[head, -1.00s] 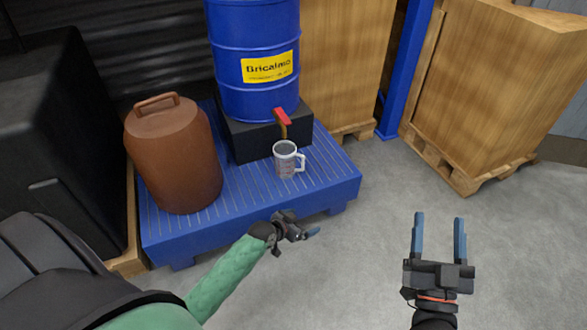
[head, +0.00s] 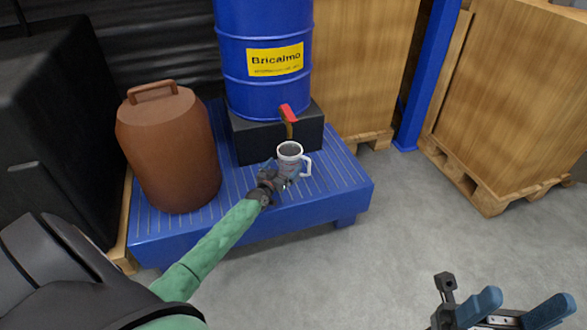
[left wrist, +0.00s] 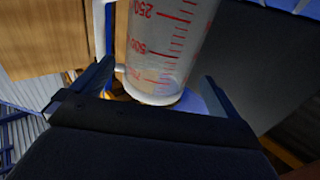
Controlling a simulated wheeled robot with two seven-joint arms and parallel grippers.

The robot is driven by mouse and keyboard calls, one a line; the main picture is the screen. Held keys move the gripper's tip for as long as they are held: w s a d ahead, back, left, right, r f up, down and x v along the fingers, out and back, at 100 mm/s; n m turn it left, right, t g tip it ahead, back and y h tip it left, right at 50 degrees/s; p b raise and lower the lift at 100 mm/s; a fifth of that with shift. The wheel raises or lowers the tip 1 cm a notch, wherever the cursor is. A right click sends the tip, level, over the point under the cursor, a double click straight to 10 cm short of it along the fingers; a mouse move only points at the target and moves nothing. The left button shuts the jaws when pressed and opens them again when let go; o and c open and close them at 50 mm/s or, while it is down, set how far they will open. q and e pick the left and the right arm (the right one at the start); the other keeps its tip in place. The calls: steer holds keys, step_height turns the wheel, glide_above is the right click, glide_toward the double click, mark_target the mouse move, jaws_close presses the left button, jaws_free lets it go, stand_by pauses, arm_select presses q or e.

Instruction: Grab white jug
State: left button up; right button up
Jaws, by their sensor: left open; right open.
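The white jug (head: 291,153) stands upright on the grated blue platform (head: 235,228), in front of the barrel's tap, its handle on the right. In the left wrist view the jug (left wrist: 162,45) is pale and translucent with red volume marks, and its handle (left wrist: 103,40) is at the left. My left gripper (head: 283,184) is at the jug's near side, its fingers partly hidden in the head view. In the wrist view its open fingers (left wrist: 155,88) lie either side of the jug; contact is not clear. My right gripper (head: 518,308) is open and empty over the floor.
A blue barrel (head: 266,25) with a red-handled tap (head: 288,114) stands on a black block (head: 255,140) behind the jug. A brown lidded container (head: 170,150) stands left on the platform. Wooden crates (head: 515,90) stand at the right; the grey floor in front is clear.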

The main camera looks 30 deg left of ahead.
mark_target(295, 151)
arm_select(q)
steer(key=shift+w+a+b, duration=0.15)
steer(key=shift+w+b, duration=0.3)
steer(key=shift+w, duration=1.25)
steer(key=shift+w+a+b, duration=0.15)
steer(key=shift+w+b, duration=0.3)
steer(key=shift+w, duration=1.25)
steer(key=shift+c, duration=0.2)
steer(key=c, duration=0.7)
